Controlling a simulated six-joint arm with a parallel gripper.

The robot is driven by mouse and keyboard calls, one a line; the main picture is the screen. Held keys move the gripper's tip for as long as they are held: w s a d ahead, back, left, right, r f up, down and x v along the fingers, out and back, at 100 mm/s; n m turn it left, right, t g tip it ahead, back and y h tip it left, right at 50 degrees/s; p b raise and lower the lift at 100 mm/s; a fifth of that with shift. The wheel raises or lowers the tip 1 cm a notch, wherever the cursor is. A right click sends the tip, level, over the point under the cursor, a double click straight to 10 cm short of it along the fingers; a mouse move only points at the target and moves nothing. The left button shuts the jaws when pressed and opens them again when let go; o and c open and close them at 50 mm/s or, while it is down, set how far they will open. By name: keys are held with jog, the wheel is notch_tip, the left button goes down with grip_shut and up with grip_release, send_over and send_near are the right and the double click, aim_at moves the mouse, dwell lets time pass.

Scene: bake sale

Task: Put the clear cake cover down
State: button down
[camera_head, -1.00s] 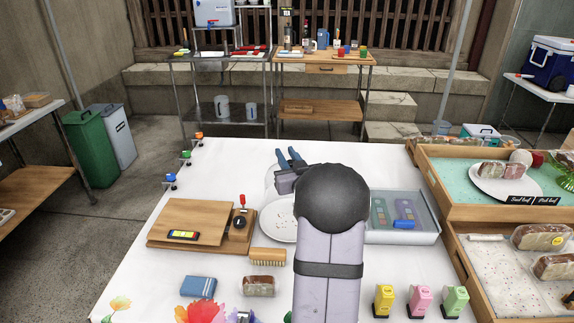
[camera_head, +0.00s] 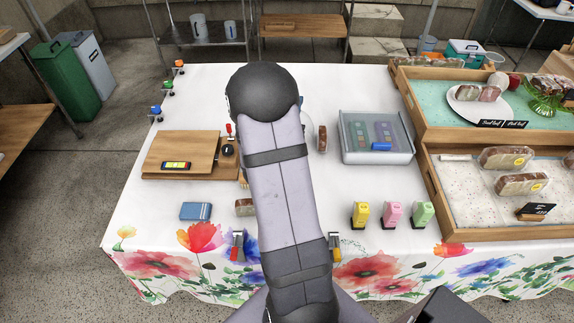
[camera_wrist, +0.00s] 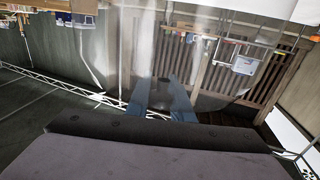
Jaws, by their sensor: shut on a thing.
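The clear cake cover (camera_wrist: 208,72) shows in the wrist view as a large see-through dome in front of my gripper, with the background visible through it. My gripper (camera_wrist: 163,84) has blue fingers and is shut on the cover. How high the cover is above the white table (camera_head: 325,85) cannot be told.
A cake loaf (camera_head: 322,138) stands just right of my arm. A clear-lidded box (camera_head: 377,152) and wooden trays (camera_head: 436,205) are farther right. A wooden board (camera_head: 190,151) is on the left. Several coloured small stampers (camera_head: 393,215) stand at front right. The table's back middle looks clear.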

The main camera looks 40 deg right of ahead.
jog(key=s+a+r+m+g+h+p, duration=0.1)
jog(key=s+a+m+g+p, duration=0.2)
jog(key=s, duration=0.4)
jog(key=s+a+m+g+h+p, duration=0.1)
jog(key=s+m+g, duration=0.2)
jog(key=s+g, duration=0.35)
notch_tip(320, 180, down, 10)
jog(key=s+t, duration=0.1)
jog(key=shift+b, duration=0.45)
jog(key=shift+s, duration=0.1)
jog(key=shift+f, duration=0.15)
jog(key=c, duration=1.6)
grip_release()
jog(key=shift+o, duration=0.2)
